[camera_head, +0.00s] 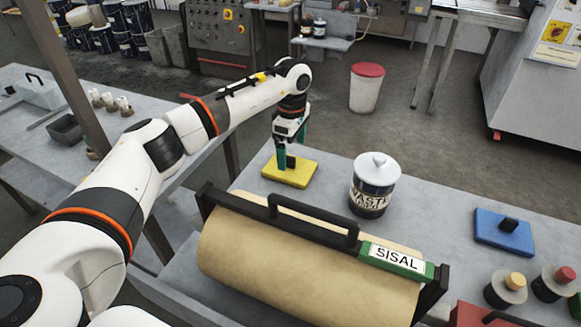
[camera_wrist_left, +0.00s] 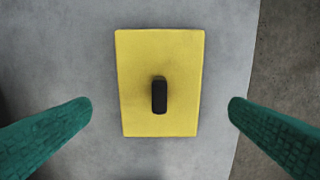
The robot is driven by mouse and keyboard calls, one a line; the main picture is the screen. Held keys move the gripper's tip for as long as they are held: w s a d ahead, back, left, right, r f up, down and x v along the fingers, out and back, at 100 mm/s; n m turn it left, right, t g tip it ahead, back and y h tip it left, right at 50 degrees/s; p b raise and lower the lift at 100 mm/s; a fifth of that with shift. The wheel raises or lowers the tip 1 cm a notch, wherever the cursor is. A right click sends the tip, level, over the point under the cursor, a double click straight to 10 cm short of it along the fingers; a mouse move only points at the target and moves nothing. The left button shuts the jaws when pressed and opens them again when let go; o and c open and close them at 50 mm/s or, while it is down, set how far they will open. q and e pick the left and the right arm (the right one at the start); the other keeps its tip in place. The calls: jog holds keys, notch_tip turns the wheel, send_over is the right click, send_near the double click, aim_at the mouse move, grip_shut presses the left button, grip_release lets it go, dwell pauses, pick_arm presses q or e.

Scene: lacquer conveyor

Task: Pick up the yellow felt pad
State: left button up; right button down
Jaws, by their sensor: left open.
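The yellow felt pad (camera_head: 296,179) lies flat near the far left corner of the grey table in the head view. It has a short black handle standing up at its middle. In the left wrist view the yellow felt pad (camera_wrist_left: 158,63) is centred, with its black handle (camera_wrist_left: 160,95) between the two green fingers. My left gripper (camera_head: 289,155) is above the pad, open and empty, with its fingers pointing down. In the left wrist view the fingers of my left gripper (camera_wrist_left: 160,112) are wide apart, clear of the handle. My right gripper is not in view.
A waste tin (camera_head: 370,190) with a white lid stands right of the pad. A large SISAL roll (camera_head: 300,262) in a black frame lies in front. A blue pad (camera_head: 504,232) and small jars (camera_head: 507,290) are at the right. The table's edge is close beside the yellow pad.

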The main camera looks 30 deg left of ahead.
aim_at(290, 157)
pick_arm(q)
jog(key=f, duration=0.3)
jog(key=f+p, duration=0.1)
jog(key=f, duration=0.1)
jog(key=shift+a, duration=0.25)
jog(key=shift+c, duration=0.6)
jog(key=c, duration=0.7)
jog(key=shift+r, duration=0.1)
